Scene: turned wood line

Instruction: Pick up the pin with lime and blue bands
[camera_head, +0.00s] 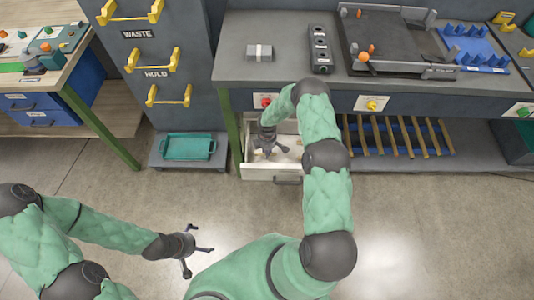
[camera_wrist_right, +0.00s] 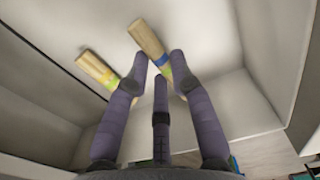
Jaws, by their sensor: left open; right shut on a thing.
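In the right wrist view, a pale wooden pin (camera_wrist_right: 147,38) with lime and blue bands lies between the fingertips of my right gripper (camera_wrist_right: 161,72), which is shut on it. Fingers hide part of its lower end. A second wooden pin (camera_wrist_right: 95,64) with a yellow-lime band lies to its left, partly behind a finger. In the head view my right gripper (camera_head: 268,150) is down inside the open drawer (camera_head: 262,173). The held pin cannot be made out there. My left gripper (camera_head: 186,250) is open and empty above the floor.
The drawer's walls (camera_wrist_right: 255,100) surround the right gripper closely. The workbench top (camera_head: 290,82) is above, with a grey block (camera_head: 260,52) and a black tray (camera_head: 385,40). A teal tray (camera_head: 187,147) sits below the waste and hold cabinet. The floor in front is clear.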

